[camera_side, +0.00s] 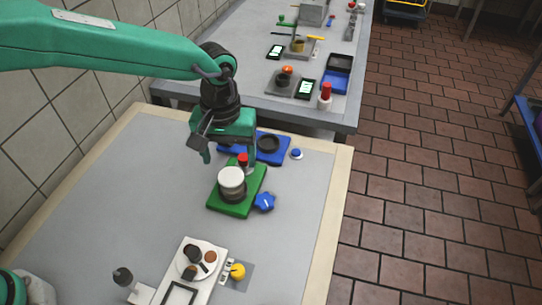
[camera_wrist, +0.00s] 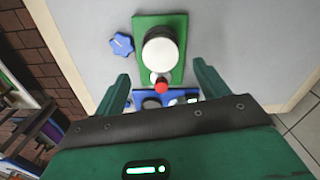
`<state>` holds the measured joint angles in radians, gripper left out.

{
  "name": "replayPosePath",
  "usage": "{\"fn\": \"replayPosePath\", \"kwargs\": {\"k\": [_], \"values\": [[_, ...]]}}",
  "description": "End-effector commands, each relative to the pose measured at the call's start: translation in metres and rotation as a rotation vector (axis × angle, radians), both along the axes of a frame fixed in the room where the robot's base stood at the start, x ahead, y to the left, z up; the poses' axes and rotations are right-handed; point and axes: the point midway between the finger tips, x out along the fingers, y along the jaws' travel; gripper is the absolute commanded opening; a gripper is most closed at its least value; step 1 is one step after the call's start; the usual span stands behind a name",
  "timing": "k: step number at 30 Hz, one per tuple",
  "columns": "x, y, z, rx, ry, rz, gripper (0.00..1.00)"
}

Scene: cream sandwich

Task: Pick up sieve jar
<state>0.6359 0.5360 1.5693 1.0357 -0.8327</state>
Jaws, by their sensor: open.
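A round jar with a white top and a darker lower band (camera_side: 231,183) stands upright on a green board (camera_side: 217,207); its white top shows in the wrist view (camera_wrist: 160,51). A smaller red-topped item (camera_side: 242,159) stands just behind it, partly hidden by my gripper, and also shows in the wrist view (camera_wrist: 161,86). I cannot tell for sure which one is the sieve jar. My gripper (camera_side: 228,160) is open and empty above the back of the green board. In the wrist view its fingers (camera_wrist: 160,72) are spread on both sides of the board, touching nothing.
A blue tray with a dark round dish (camera_side: 268,143) lies behind the board. A blue star-shaped knob (camera_side: 264,202) is close at its right. A white tray (camera_side: 207,285) with a plate stands in front.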

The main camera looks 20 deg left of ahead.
Motion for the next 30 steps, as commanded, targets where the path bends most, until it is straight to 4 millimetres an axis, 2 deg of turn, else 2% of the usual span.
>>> {"fn": "replayPosePath", "kwargs": {"k": [7,19,30], "values": [[-0.001,0.001,-0.02,0.002,0.002,0.0,0.73],[-0.001,0.001,-0.031,0.001,0.001,0.0,0.73],[-0.002,0.001,-0.07,0.001,0.001,-0.001,0.73]]}}
